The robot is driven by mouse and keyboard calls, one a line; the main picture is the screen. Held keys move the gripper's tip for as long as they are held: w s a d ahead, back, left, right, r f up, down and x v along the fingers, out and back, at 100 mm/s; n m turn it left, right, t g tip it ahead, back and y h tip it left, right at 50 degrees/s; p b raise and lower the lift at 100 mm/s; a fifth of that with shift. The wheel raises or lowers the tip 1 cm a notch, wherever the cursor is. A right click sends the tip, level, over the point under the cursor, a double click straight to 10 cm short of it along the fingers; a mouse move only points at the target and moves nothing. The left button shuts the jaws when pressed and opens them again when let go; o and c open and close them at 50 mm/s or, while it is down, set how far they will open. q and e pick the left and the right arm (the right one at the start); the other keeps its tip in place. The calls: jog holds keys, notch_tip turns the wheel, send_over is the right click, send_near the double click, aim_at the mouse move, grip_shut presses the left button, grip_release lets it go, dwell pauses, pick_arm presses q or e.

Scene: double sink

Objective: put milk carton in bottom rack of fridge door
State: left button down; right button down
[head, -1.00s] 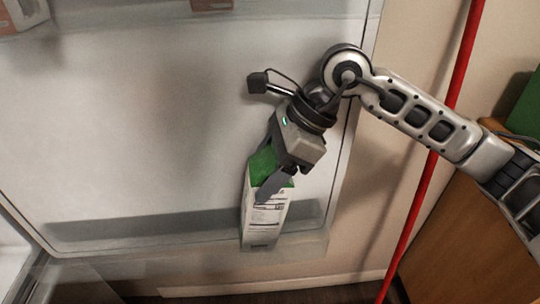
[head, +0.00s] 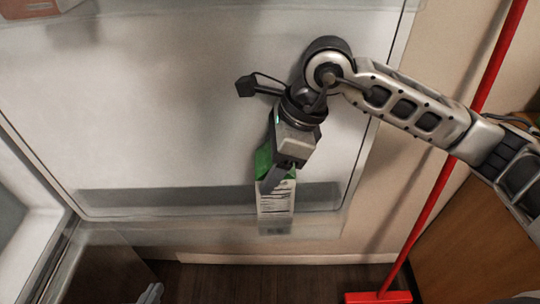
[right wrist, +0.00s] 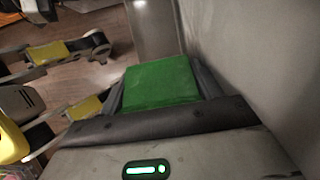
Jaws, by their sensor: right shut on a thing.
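The milk carton (head: 275,206), white with a green top, is upright with a slight tilt at the bottom rack (head: 150,232) of the open fridge door (head: 180,110). Its lower end looks paler, as if seen through the rack's clear front. I cannot tell whether it touches the rack floor. My right gripper (head: 273,177) is shut on the carton's upper part from above. In the right wrist view, the green top (right wrist: 160,83) sits between its fingers. Only a small part of my left gripper (head: 150,293) shows at the bottom edge; its jaws are unclear.
An upper door rack holds an orange and white box (head: 30,8) at top left. The rest of the bottom rack looks empty. A red pole with a flat red foot (head: 378,297) leans right of the door, beside a wooden cabinet (head: 455,240). Dark floor lies below.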

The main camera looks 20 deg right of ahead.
jog(key=shift+r, duration=0.1)
jog(key=shift+f, duration=0.2)
jog(key=c, duration=0.6)
grip_release()
